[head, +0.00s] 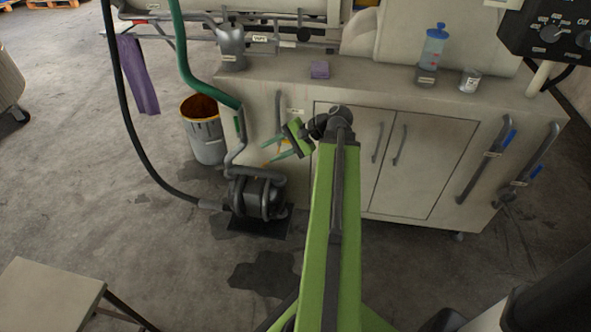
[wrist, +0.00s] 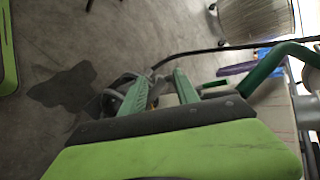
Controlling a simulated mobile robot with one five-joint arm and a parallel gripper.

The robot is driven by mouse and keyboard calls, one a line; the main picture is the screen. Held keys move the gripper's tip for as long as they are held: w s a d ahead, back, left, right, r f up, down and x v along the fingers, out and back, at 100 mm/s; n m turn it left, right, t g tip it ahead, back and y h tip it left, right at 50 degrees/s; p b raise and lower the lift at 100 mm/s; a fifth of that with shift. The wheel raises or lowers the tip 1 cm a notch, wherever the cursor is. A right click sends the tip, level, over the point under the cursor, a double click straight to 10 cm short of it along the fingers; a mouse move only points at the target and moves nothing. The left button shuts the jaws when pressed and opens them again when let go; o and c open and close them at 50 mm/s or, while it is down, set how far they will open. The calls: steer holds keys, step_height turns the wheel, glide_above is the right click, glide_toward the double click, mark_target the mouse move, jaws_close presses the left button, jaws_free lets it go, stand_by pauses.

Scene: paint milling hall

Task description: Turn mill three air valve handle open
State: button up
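My gripper (head: 267,153) is in front of the left part of the cabinet, its two green fingers apart. In the wrist view my gripper (wrist: 160,78) is also open, with a gap between the fingertips. A small orange-yellow piece (head: 265,165) shows by the lower fingertip; I cannot tell whether it is a valve handle or whether it touches the finger. Two pipes with blue lever handles (head: 508,139) (head: 537,170) are on the cabinet's right side, away from my gripper. Their labels are too small to read, so I cannot tell which valve is mill three's.
A dark pump (head: 258,195) with a black hose stands on the floor below my gripper. A grey bucket (head: 204,135) and a green hose (head: 185,60) are to the left. The cabinet (head: 432,165) has closed doors. A small table (head: 45,295) stands front left.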

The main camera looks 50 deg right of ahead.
steer(key=s+d+f+m+t+h+b, duration=0.3)
steer(key=s+d+m+t+b, duration=0.4)
steer(key=s+d, duration=0.8)
steer(key=shift+g, duration=0.3)
steer(key=b+x, duration=0.1)
steer(key=x, duration=0.5)
steer(key=d+b+x, duration=0.1)
steer(key=b+x, duration=0.1)
steer(key=x, duration=0.4)
steer(key=b+x, duration=0.1)
steer(key=x, duration=0.5)
steer(key=shift+w+d+r, duration=0.15)
steer(key=shift+w+r, duration=0.05)
steer(key=shift+w, duration=0.1)
jaws_close()
steer(key=shift+d, duration=0.15)
